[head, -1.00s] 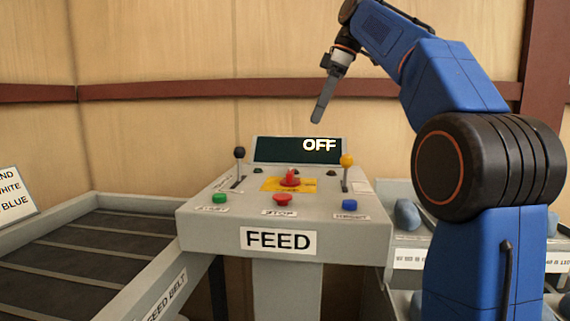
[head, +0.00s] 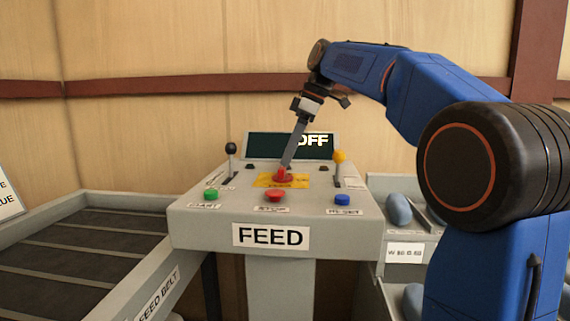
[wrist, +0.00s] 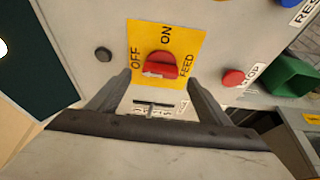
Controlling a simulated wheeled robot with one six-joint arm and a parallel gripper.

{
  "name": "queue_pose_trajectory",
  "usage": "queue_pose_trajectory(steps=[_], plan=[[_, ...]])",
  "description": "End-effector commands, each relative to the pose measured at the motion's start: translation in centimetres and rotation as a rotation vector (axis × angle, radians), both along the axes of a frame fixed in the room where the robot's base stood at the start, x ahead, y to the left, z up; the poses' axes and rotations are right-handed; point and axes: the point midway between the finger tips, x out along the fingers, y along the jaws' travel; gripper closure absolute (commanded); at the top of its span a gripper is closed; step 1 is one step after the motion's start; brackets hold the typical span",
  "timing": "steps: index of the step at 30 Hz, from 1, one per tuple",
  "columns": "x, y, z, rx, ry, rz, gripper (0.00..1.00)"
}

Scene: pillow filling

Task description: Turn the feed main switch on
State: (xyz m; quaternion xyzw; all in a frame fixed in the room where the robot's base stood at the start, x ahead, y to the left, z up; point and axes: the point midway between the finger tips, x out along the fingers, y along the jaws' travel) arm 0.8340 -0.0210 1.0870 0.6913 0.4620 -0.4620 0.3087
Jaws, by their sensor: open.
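The feed main switch is a red rotary knob (wrist: 162,62) on a yellow plate (wrist: 192,36) marked OFF, ON and FEED. In the head view the red knob (head: 283,177) sits mid-top of the grey FEED console (head: 200,232). The dark display (head: 267,146) behind it reads OFF, partly covered by my gripper. My gripper (head: 287,163) points down at the knob from above. In the wrist view its fingers (wrist: 160,78) are open, one on each side of the knob's near edge. I cannot tell whether they touch it.
A black-knobbed lever (head: 231,149) and a yellow-knobbed lever (head: 339,157) stand left and right of the switch. Green (head: 211,195), red (head: 275,196) and blue (head: 342,200) buttons line the console front. The feed belt (head: 75,246) is at left. A bluish lump (head: 398,208) lies at right.

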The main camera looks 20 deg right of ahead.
Motion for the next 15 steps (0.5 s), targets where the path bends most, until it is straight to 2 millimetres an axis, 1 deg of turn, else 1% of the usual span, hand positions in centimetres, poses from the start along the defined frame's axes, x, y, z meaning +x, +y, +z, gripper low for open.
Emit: queue_pose_trajectory(steps=[1,6,10,15], plan=[[0.0,0.3,-0.8,0.0,0.003,0.001,0.28],[0.3,1.0,-2.6,0.0,0.0,0.001,0.28],[0.5,1.3,-3.3,0.0,0.001,0.0,0.28],[0.5,1.4,-3.6,0.0,-0.001,0.0,0.28]])
